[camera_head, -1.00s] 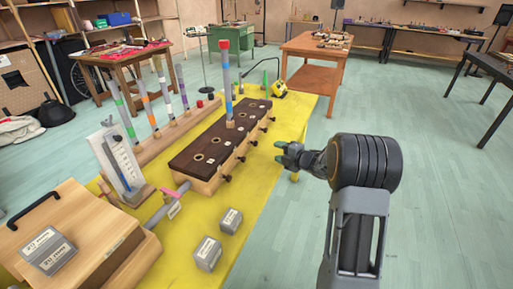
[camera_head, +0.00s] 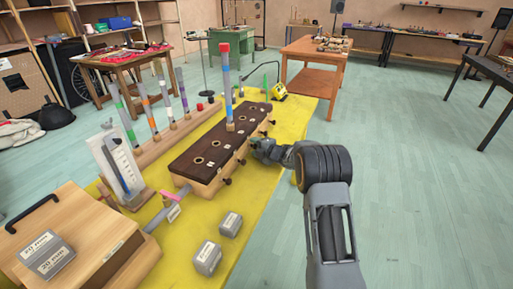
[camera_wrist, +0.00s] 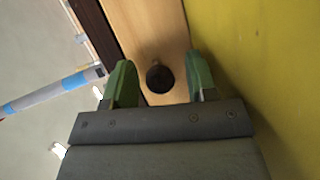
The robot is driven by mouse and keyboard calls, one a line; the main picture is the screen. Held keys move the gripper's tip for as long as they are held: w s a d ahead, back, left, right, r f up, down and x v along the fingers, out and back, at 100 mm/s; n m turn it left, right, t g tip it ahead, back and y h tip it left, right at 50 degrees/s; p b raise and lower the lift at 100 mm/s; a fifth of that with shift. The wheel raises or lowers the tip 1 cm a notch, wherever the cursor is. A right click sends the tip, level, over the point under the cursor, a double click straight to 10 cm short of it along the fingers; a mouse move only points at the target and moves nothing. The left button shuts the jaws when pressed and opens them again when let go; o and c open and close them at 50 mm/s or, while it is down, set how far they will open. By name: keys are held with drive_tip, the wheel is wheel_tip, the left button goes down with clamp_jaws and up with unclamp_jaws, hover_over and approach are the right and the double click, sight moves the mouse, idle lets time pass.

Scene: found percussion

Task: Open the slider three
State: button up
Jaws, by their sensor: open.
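The wooden slider box (camera_head: 215,150) with a dark top and round holes stands on the yellow table. Dark slider knobs stick out along its right side; one near knob (camera_head: 227,181) is clear of my gripper. My gripper (camera_head: 258,148) is at the box's right side and hides some knobs in the head view. In the wrist view, my open gripper (camera_wrist: 160,80) has its green fingers on either side of one dark round knob (camera_wrist: 160,77), with gaps to both. I cannot tell which number this knob has.
A blue-and-red striped tube (camera_head: 227,85) stands upright in the box. Grey weights (camera_head: 208,256) lie on the yellow table (camera_head: 190,235) at the front. A wooden bellows-like box (camera_head: 80,225) is at the left. Open floor lies to the right.

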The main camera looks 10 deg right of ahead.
clamp_jaws()
idle(0.5)
